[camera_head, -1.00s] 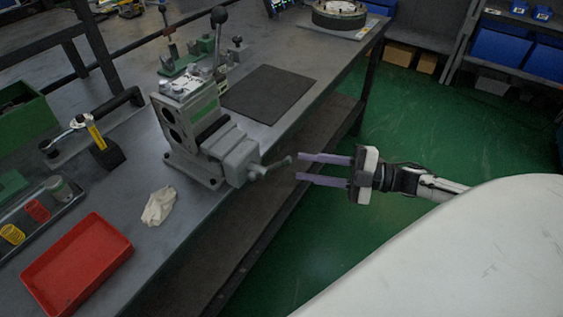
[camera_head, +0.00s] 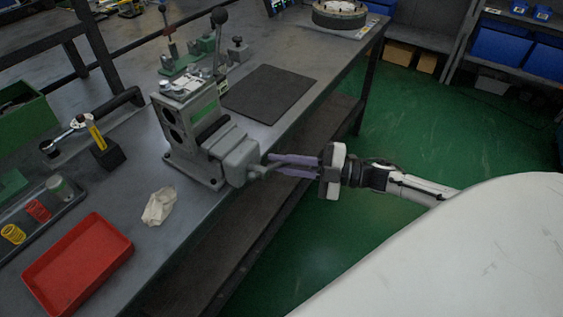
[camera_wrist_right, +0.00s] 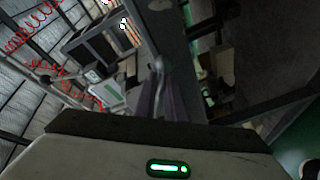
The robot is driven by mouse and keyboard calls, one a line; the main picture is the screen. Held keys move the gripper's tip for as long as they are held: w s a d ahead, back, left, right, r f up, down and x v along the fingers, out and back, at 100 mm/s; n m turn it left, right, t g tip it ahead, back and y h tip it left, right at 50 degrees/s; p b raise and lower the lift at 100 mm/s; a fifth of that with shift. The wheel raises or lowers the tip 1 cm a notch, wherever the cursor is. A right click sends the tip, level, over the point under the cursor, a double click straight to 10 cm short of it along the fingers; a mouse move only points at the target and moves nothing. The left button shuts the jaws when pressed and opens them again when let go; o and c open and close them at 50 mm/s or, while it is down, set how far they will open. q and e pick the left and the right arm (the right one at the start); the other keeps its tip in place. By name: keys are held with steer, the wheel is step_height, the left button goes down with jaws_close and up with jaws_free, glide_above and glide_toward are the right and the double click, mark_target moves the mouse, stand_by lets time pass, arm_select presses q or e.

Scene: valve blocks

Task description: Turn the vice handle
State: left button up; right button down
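The vice (camera_head: 235,152) is a grey-green metal block unit at the front edge of the workbench. Its handle (camera_head: 256,172) is a short grey bar sticking out past the bench edge. My right gripper (camera_head: 272,165) reaches in from the right, with its purple fingers on either side of the handle bar. The fingers are close together and look shut on it; they hide most of the bar's outer end. In the right wrist view the handle (camera_wrist_right: 159,66) runs in between the fingers (camera_wrist_right: 158,95). My left gripper is not in view.
The workbench (camera_head: 205,235) holds a red tray (camera_head: 75,265), a crumpled white cloth (camera_head: 159,206), a dark mat (camera_head: 268,93) and a black block with a yellow-handled tool (camera_head: 97,140). A lower shelf (camera_head: 215,265) runs under it. Green floor (camera_head: 430,140) is clear at right.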

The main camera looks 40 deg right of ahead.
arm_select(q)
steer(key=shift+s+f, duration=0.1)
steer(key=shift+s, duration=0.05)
arm_select(e)
steer(key=shift+f, duration=0.1)
steer(key=shift+s+a+f+m+b, duration=0.1)
steer(key=shift+a+f+m+b, duration=0.1)
steer(key=shift+f+m+b, duration=0.15)
arm_select(q)
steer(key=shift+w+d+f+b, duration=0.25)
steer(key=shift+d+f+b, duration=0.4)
steer(key=shift+b, duration=0.55)
arm_select(e)
steer(key=s+a+f+m+t, duration=0.2)
steer(key=a+m+t, duration=0.3)
steer(key=m, duration=0.7)
steer(key=shift+s+a+f+h, duration=0.3)
steer(key=shift+s+a+f, duration=0.1)
steer(key=shift+a+f, duration=0.45)
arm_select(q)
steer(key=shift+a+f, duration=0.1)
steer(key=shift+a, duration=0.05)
arm_select(e)
steer(key=c, duration=1.8)
jaws_free()
